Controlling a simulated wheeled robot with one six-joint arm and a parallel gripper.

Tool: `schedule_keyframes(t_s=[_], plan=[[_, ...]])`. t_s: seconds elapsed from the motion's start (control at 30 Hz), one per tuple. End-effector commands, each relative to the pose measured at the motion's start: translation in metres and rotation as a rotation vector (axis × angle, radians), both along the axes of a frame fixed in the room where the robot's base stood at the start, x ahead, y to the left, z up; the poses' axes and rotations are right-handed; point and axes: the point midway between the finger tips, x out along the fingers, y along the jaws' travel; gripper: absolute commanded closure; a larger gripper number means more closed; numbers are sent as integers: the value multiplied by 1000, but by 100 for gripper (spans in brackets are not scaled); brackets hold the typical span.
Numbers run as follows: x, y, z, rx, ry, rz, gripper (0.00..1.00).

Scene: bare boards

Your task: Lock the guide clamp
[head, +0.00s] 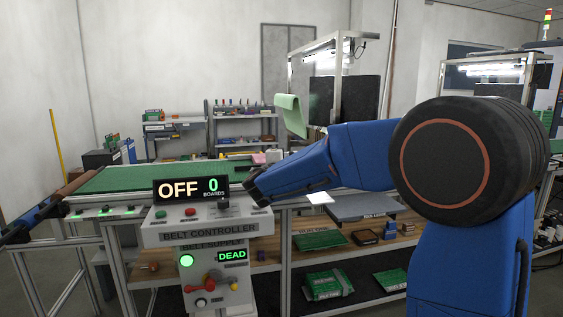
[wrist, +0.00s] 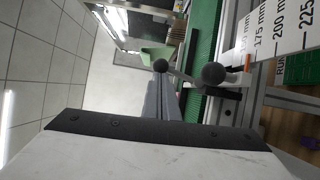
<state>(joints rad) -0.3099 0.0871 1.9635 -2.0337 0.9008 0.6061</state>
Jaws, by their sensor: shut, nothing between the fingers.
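In the wrist view my gripper (wrist: 161,80) shows as two grey fingers pressed together, with nothing between them. One black ball knob (wrist: 160,65) appears right at the fingertips; I cannot tell whether they touch it. A second black ball knob (wrist: 212,73) on a dark lever sits to the right, beside the rail and the printed millimetre scale (wrist: 270,45). I cannot tell for certain which knob belongs to the guide clamp. In the head view my gripper (head: 253,192) is beside the display, at the near edge of the conveyor; no clamp can be made out there.
The belt controller (head: 208,235) stands in front of the conveyor; its display (head: 190,189) reads OFF and 0 boards. A lower display (head: 232,255) reads DEAD. The green belt (head: 130,180) looks empty at left. Shelves below hold green packs (head: 325,284) and small boxes.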

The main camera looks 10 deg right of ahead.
Motion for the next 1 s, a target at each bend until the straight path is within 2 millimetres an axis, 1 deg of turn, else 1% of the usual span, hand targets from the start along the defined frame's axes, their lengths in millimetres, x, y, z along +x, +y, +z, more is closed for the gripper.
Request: schedule_keyframes(t_s=[0.1, 0.37, 0.73, 1.0], plan=[[0, -8, 4, 110, -3, -1, 100], [0, -25, 5, 358, -3, -1, 100], [0, -49, -1, 710, -4, -2, 100], [0, -62, -10, 935, -2, -2, 100]])
